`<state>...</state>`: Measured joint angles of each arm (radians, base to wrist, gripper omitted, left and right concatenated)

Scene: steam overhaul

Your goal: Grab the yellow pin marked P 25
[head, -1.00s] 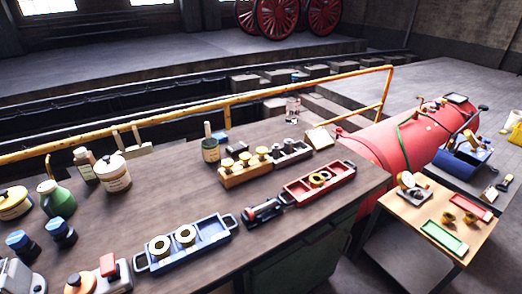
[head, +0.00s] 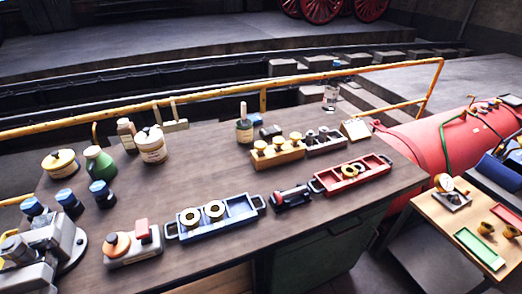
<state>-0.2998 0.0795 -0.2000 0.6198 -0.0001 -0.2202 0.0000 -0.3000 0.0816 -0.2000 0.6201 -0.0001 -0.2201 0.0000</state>
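A yellow-tan block (head: 279,158) stands on the workbench, right of the middle, with a row of three yellow pins standing in it: a left pin (head: 260,148), a middle pin (head: 278,143) and a right pin (head: 295,138). Any P 25 marking is too small to read, so I cannot tell which pin bears it. Neither of my grippers shows in the head view.
A grey block with dark pins (head: 325,146) adjoins on the right. In front are a blue tray with rings (head: 240,209), a dark tool (head: 290,198) and a red tray (head: 372,178). Bare bench (head: 205,170) lies left.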

